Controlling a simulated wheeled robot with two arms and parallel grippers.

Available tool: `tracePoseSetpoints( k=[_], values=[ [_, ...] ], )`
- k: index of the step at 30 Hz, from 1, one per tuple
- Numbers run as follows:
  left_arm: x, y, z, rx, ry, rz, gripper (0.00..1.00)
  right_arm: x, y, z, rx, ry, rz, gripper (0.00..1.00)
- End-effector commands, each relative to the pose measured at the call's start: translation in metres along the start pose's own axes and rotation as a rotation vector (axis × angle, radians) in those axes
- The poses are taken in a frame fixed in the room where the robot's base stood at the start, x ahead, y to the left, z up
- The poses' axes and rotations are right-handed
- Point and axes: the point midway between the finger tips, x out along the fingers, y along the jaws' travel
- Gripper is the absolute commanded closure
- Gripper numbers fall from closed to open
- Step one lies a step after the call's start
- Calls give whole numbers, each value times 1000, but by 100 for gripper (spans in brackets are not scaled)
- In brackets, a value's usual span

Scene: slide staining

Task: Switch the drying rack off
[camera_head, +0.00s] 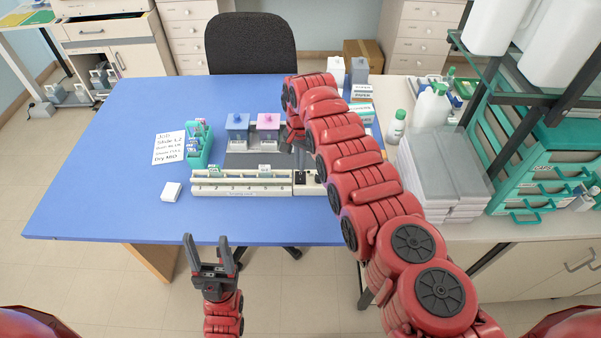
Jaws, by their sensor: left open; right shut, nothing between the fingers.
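The drying rack (240,189) is a long pale unit with slots at the front of the blue table. It holds a few slides. At its right end is a small unit with a dark switch area (300,178); the switch position is too small to tell. My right arm reaches over the table, and its gripper (300,158) points down just behind that right end. It is shut and empty, partly hidden by my arm; whether it touches anything is unclear. My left gripper (206,243) is open and empty, in front of the table's near edge.
Behind the rack stand a blue-lidded jar (237,127) and a pink-lidded jar (267,127). Bottles and grey stacked trays (440,165) stand right. The table's left side is clear.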

Motion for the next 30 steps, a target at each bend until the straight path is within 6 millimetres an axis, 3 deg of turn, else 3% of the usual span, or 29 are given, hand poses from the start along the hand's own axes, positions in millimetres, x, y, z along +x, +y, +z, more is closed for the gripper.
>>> tracePoseSetpoints(
  k=[2, 15, 30],
  values=[
    [11, 0, -2, 0, 0, 0, 41, -12, 0, 0, 0, 0, 0, 100],
    [30, -2, -5, 0, 0, 0, 41, -48, 0, -1, 0, 2, -2, 100],
    [30, -2, -5, 0, 0, 0, 41, -52, 0, 0, 1, 0, 0, 100]
  ],
)
